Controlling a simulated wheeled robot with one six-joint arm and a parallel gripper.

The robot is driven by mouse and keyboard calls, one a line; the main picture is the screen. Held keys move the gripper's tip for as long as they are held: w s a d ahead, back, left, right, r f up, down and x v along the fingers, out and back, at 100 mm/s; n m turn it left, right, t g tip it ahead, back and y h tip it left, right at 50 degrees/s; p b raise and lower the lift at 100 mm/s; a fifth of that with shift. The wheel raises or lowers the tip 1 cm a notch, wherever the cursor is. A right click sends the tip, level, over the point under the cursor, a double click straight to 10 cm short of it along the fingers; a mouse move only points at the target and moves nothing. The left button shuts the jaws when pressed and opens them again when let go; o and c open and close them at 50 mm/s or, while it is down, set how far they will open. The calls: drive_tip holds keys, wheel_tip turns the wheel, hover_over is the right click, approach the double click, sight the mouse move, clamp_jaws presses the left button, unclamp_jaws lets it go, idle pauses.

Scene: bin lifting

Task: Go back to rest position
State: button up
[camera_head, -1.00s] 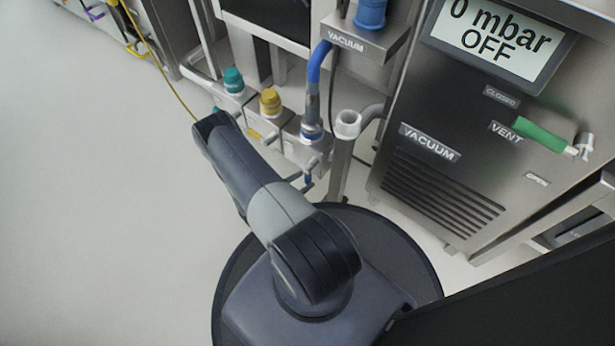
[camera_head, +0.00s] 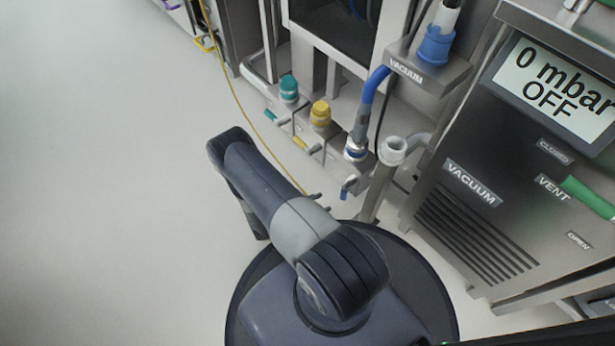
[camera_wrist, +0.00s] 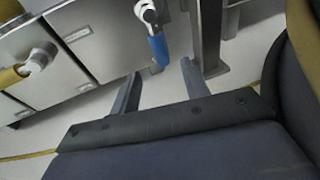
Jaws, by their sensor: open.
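My gripper (camera_wrist: 161,68) shows in the wrist view with two dark fingers apart and nothing between them. Beyond the fingertips is a small valve with a blue handle (camera_wrist: 158,48), apart from them as far as I can tell. In the head view my arm is bent over my round base, with the elbow raised over the open floor. The gripper is mostly hidden behind the arm there.
The vacuum unit (camera_head: 440,225) stands close on the right, its display (camera_head: 552,90) reading 0 mbar OFF. A grey pipe (camera_head: 393,150), a blue hose (camera_head: 372,90), and teal (camera_head: 288,88) and yellow (camera_head: 320,115) valve knobs are near my arm. The floor (camera_head: 100,200) on the left is clear.

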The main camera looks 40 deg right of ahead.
sight(344, 193)
drive_tip(key=shift+b+x, duration=1.55)
drive_tip(key=shift+x, duration=3.85)
drive_tip(key=shift+w+a+r, duration=0.15)
drive_tip(key=shift+a+r, duration=0.05)
drive_tip(key=shift+a, duration=0.25)
drive_tip(key=p+v, duration=0.3)
drive_tip(key=v, duration=0.7)
drive_tip(key=b+x, duration=0.3)
drive_tip(key=x, duration=0.7)
drive_tip(key=shift+d+f, duration=0.25)
drive_tip(key=shift+d, duration=0.1)
drive_tip(key=shift+d+r, duration=0.1)
drive_tip(key=shift+d, duration=0.05)
drive_tip(key=shift+w+m+t, duration=0.5)
drive_tip(key=shift+m, duration=0.5)
